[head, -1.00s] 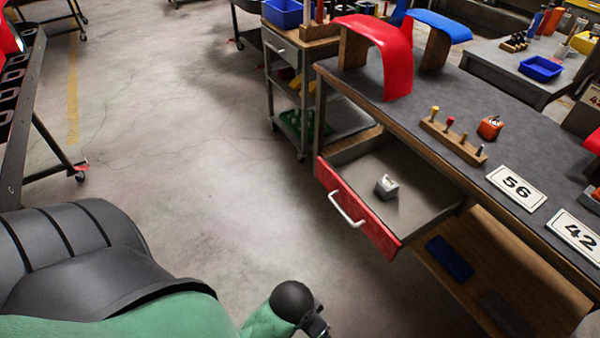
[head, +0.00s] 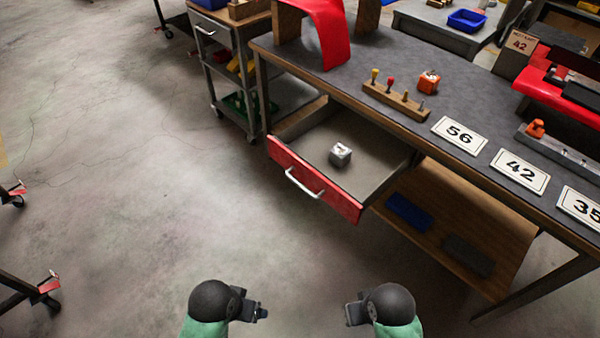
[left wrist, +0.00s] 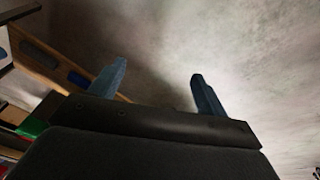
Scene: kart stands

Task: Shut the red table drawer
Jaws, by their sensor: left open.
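The red table drawer (head: 325,188) is pulled out from under the grey-topped workbench in the head view. It has a red front with a pale bar handle (head: 304,184). A small grey block (head: 340,154) lies inside it. My left gripper (head: 262,312) is low in the picture, in front of the drawer and apart from it. In the left wrist view its two blue fingers (left wrist: 158,85) are spread with nothing between them. My right gripper (head: 350,312) is at the lower middle, also apart from the drawer; its fingers are too small to read.
The workbench (head: 395,75) holds a wooden peg rack (head: 396,100), number plates and a red curved panel (head: 325,30). A lower shelf (head: 440,205) carries a blue item. A metal cart (head: 225,75) stands at the left. The floor before the drawer is clear.

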